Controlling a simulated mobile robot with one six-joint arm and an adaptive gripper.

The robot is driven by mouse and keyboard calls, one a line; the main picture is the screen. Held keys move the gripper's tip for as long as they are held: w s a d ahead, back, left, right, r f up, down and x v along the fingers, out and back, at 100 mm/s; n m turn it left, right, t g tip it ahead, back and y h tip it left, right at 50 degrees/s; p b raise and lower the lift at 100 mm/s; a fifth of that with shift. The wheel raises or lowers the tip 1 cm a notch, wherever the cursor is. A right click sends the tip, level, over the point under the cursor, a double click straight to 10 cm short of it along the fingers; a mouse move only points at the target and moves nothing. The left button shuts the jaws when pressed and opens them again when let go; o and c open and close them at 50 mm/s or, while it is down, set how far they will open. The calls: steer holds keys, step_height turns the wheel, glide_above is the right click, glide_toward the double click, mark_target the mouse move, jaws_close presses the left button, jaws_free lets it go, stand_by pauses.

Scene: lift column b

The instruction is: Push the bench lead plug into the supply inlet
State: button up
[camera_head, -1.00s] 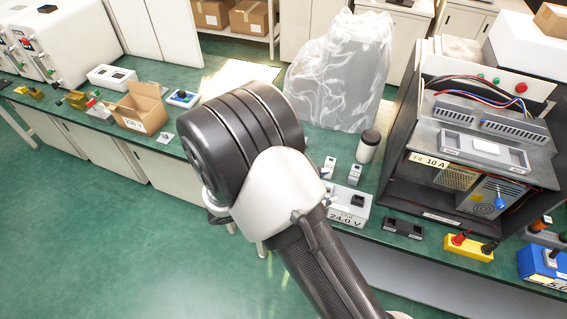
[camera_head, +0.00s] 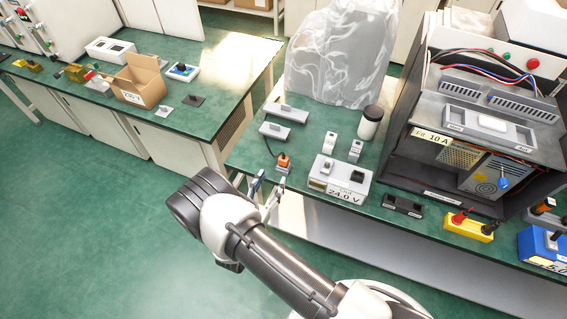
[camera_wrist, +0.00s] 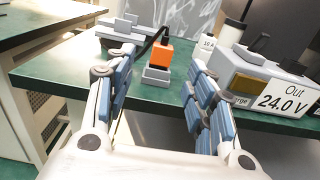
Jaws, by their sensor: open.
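The orange plug (camera_head: 284,161) with its black lead stands upright in a small grey holder near the bench's front edge; it also shows in the wrist view (camera_wrist: 158,53). The white supply box (camera_head: 355,178), marked "Out 24.0 V", stands to the plug's right; in the wrist view the box (camera_wrist: 262,75) is at the right. A brownish recess (camera_wrist: 243,85) shows on its front; I cannot tell if this is the inlet. My gripper (camera_head: 264,192) is open and empty in front of the bench edge. In the wrist view its blue-padded fingers (camera_wrist: 163,75) spread either side of the plug, short of it.
Two grey blocks (camera_head: 286,112) lie behind the plug. A plastic-covered object (camera_head: 338,55) and an open rack (camera_head: 480,130) stand further back. A gap separates the left bench (camera_head: 215,60).

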mark_target(282, 161)
steer(key=b+x, duration=0.1)
steer(key=x, duration=0.4)
steer(key=shift+b+x, duration=0.7)
steer(key=shift+x, duration=2.05)
steer(key=shift+s+d+r, duration=0.1)
steer(key=shift+d+r, duration=0.05)
steer(key=shift+r, duration=0.05)
steer(key=c, duration=1.1)
steer(key=shift+c, duration=0.3)
steer(key=shift+r, duration=0.1)
